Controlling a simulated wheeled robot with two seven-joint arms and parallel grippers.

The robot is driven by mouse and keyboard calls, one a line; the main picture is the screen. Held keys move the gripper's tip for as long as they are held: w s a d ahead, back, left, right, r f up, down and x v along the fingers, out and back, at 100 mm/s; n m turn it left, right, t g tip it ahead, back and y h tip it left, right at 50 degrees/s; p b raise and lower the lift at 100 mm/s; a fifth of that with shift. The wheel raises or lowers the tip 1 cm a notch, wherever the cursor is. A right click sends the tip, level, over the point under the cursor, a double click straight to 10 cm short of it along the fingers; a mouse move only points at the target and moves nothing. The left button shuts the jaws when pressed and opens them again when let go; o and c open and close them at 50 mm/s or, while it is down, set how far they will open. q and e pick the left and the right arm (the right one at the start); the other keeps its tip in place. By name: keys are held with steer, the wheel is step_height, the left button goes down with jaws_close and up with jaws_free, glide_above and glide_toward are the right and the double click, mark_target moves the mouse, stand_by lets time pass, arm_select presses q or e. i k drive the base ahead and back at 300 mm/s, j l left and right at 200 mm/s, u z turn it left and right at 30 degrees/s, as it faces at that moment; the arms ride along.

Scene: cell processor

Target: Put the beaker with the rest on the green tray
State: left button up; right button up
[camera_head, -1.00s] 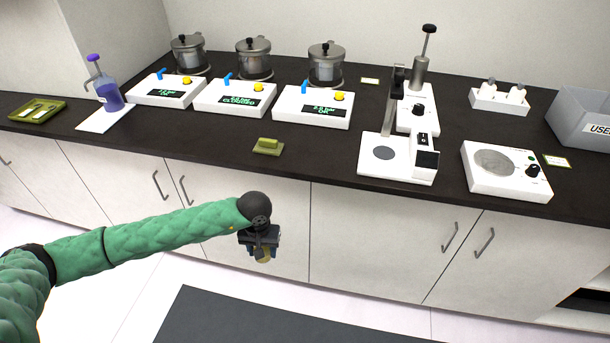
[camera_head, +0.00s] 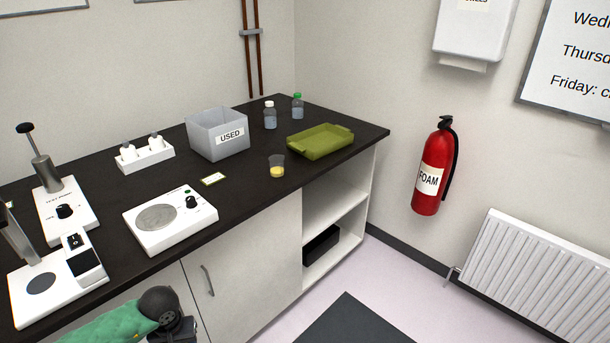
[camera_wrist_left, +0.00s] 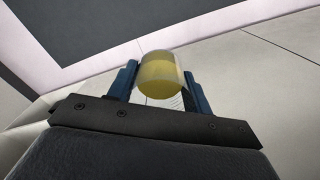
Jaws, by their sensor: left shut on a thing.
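The green tray (camera_head: 318,146) lies on the dark counter near its right end and looks empty. In the left wrist view my left gripper (camera_wrist_left: 158,90) is shut on a clear beaker (camera_wrist_left: 160,66) with yellow contents, held between its two blue fingers. In the head view my left arm shows at the bottom edge, in front of the cabinets and below the counter top; the fingers and held beaker are cut off there. A second small beaker (camera_head: 277,167) with yellow contents stands on the counter, left of and in front of the tray. My right gripper is not in view.
A grey bin (camera_head: 217,137) marked USED and two bottles stand behind. A white device with a round plate (camera_head: 160,218) and a small label (camera_head: 214,179) are to the left. An open shelf is below the tray. A fire extinguisher (camera_head: 428,170) hangs on the right wall.

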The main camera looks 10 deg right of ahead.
mark_target(320, 144)
steer(key=i+l+z, duration=0.2)
steer(key=l, duration=0.45)
steer(key=i+l+z, duration=0.2)
steer(key=i+l, duration=0.3)
steer(key=i+l+z, duration=0.2)
steer(key=i+l, duration=0.2)
steer(key=l, duration=0.2)
